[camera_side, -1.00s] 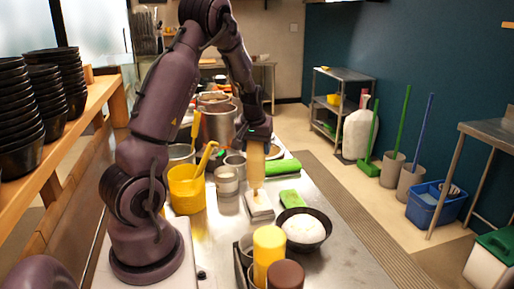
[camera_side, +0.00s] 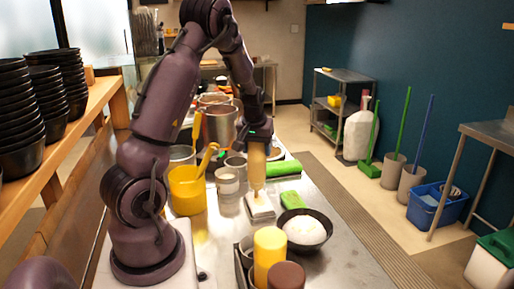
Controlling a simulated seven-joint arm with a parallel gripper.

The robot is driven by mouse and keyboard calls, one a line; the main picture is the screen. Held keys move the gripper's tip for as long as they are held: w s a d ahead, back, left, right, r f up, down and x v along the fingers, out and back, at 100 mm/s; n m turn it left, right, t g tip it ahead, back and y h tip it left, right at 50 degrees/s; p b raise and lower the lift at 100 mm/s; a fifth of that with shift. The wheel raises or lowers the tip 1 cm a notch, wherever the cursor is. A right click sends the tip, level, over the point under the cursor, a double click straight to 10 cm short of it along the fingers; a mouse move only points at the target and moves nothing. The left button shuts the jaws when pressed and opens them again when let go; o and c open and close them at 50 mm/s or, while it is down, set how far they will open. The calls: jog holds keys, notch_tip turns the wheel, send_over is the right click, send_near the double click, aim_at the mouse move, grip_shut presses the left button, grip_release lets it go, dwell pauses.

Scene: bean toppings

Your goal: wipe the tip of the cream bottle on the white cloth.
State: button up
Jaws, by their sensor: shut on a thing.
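The white cloth (camera_side: 262,212) is a small folded pad on the metal counter, right below the bottle. The tip is at the cloth in the picture; I cannot tell for certain whether it touches. The gripper's fingers are partly hidden against the bottle.
A dark bowl (camera_side: 326,237) with a white heap and a green sponge (camera_side: 292,200) are to the right. A yellow container (camera_side: 187,193) with a ladle stands left.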

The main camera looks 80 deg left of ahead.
jog(key=shift+d+f, duration=0.1)
jog(key=shift+d, duration=0.05)
jog(key=shift+d, duration=2.55)
jog(key=shift+c, duration=0.2)
notch_tip(320, 180, up, 6)
